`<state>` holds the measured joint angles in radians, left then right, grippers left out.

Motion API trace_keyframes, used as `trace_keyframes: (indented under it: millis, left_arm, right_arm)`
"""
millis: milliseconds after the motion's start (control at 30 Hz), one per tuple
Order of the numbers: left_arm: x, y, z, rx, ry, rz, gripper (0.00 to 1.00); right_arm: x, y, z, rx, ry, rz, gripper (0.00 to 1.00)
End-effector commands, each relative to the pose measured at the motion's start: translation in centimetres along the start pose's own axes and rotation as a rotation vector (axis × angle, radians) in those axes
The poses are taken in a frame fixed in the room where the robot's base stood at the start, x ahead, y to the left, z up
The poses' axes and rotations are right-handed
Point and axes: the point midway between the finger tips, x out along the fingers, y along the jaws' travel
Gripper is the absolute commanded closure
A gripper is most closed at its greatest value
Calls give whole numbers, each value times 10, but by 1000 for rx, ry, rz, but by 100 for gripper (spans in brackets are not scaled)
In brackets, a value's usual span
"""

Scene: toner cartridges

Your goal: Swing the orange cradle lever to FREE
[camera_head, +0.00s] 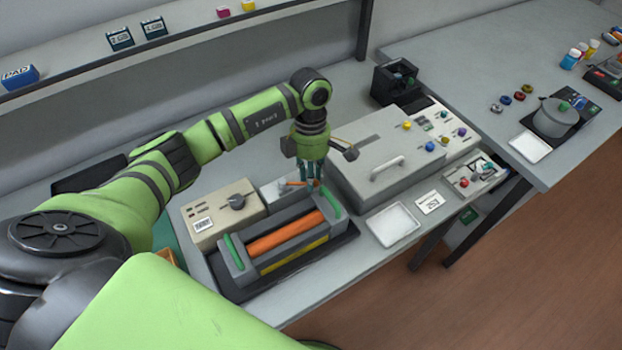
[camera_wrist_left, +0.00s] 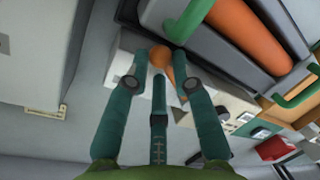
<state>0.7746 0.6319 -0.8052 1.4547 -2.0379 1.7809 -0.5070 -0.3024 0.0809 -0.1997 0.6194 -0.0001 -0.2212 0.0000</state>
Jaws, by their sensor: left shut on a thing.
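The orange cradle lever (camera_wrist_left: 160,58) shows between my left fingertips in the left wrist view. In the head view it is a small orange bar (camera_head: 293,183) behind the cradle. My left gripper (camera_head: 309,182) points down there, shut on the lever; it also shows in the left wrist view (camera_wrist_left: 163,65). The dark grey cradle (camera_head: 236,265) holds an orange roller (camera_head: 286,232), with a green handle at each end. The fingers hide part of the lever, and no FREE mark is readable. My right gripper is not in view.
A beige box with a dark knob (camera_head: 236,201) stands left of the lever. A large grey lidded box (camera_head: 375,168) stands close on the right. A white tray (camera_head: 393,224) lies at the front. A shelf (camera_head: 200,40) runs along the back.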

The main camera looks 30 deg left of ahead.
Motion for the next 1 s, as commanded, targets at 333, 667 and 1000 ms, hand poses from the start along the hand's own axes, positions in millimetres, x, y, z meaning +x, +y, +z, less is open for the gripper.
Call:
trace_keyframes:
  millis: [333,667,1000]
  left_arm:
    - [-1,16,-6,-236,-43,2,100]
    - [-4,22,-9,-359,-67,1,100]
    - [-4,23,-10,-378,-71,1,100]
  right_arm:
    - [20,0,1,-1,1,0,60]
    - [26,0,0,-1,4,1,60]
    - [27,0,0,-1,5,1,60]
